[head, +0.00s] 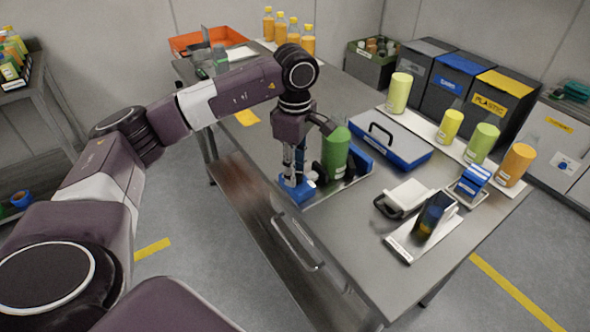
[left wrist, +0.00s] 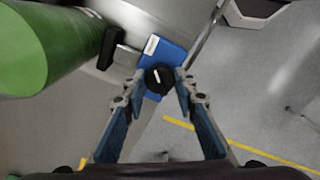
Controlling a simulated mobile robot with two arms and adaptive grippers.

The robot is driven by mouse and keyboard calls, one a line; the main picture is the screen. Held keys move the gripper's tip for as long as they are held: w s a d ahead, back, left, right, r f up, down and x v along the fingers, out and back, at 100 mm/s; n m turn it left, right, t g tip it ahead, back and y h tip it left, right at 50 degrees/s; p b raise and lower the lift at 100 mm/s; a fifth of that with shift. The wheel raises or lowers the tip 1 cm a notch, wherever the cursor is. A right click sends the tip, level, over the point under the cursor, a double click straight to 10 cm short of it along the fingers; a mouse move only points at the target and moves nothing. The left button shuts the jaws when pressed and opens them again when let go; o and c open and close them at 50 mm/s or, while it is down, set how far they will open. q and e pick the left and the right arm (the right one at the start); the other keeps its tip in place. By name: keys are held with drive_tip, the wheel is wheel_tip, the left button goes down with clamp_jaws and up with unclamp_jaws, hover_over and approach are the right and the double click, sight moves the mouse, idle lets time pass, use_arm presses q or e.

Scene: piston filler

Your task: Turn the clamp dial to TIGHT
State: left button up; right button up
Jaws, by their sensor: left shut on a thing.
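A blue clamp block (head: 298,193) sits at the near edge of the steel table, by a green cylinder (head: 336,152). In the left wrist view the blue block (left wrist: 171,54) carries a black round dial (left wrist: 158,78) with a white pointer mark. My left gripper (head: 297,178) reaches down over the block. In the left wrist view its two fingertips (left wrist: 160,82) stand on either side of the dial and close on it. I cannot read any TIGHT label. The dial is hidden by my fingers in the head view. My right gripper is not in view.
A black clamp arm (left wrist: 110,47) stands beside the green cylinder. Coloured cylinders and bins line the far side. The floor before the table is clear.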

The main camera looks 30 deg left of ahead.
use_arm(q)
drive_tip(key=o, duration=1.2)
drive_tip(key=shift+c, duration=0.2)
drive_tip(key=shift+r, duration=0.1)
wheel_tip(320, 180, up, 12)
idle(0.6)
